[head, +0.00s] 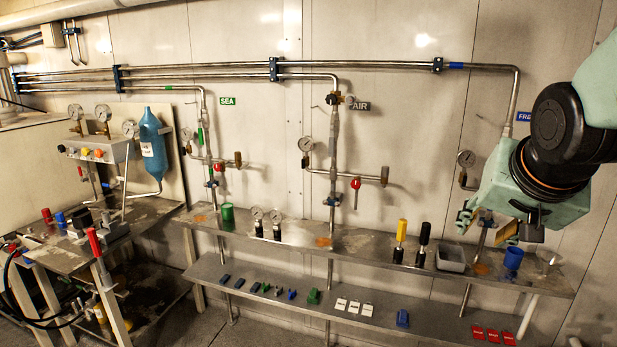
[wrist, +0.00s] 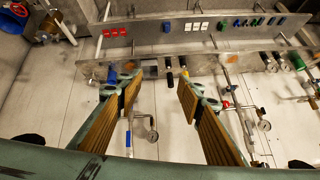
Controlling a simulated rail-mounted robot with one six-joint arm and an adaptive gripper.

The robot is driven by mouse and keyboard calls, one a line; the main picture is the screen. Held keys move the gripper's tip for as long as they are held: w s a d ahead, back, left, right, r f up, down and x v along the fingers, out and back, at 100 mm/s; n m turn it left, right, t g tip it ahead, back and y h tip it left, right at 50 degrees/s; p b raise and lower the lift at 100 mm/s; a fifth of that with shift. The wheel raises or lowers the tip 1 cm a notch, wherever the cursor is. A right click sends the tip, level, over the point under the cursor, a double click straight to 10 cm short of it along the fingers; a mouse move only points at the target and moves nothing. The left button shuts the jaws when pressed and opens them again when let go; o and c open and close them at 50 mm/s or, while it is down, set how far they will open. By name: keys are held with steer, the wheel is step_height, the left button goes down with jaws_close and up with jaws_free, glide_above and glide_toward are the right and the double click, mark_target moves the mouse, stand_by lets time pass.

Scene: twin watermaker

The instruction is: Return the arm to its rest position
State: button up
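My arm comes in from the right side of the head view. My gripper (head: 487,224) hangs in front of the wall near the FRESH-side pipe, above the right part of the upper shelf. In the wrist view my gripper (wrist: 160,88) shows two tan-padded fingers spread apart, with nothing between them. I cannot tell how far the fingertips are from the shelf.
The upper shelf (head: 380,246) carries a grey bin (head: 451,258), a blue cup (head: 513,257), yellow and black handled tools and gauges. The lower shelf (head: 235,283) holds small blue, green, white and red parts. Pipes with a red-handled valve (head: 355,184) stand out from the wall.

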steer(key=s+a+n+g, duration=0.1)
steer(key=s+a, duration=0.3)
steer(key=s, duration=0.5)
steer(key=s+a+n+g+y, duration=0.1)
steer(key=s+a+n, duration=0.2)
steer(key=s, duration=0.6)
steer(key=s+a+f+n+g+y, duration=0.1)
steer(key=s+a+n+g, duration=0.1)
steer(key=s+a, duration=0.4)
steer(key=s, duration=0.4)
steer(key=shift+a, duration=0.3)
steer(key=shift+f, duration=0.1)
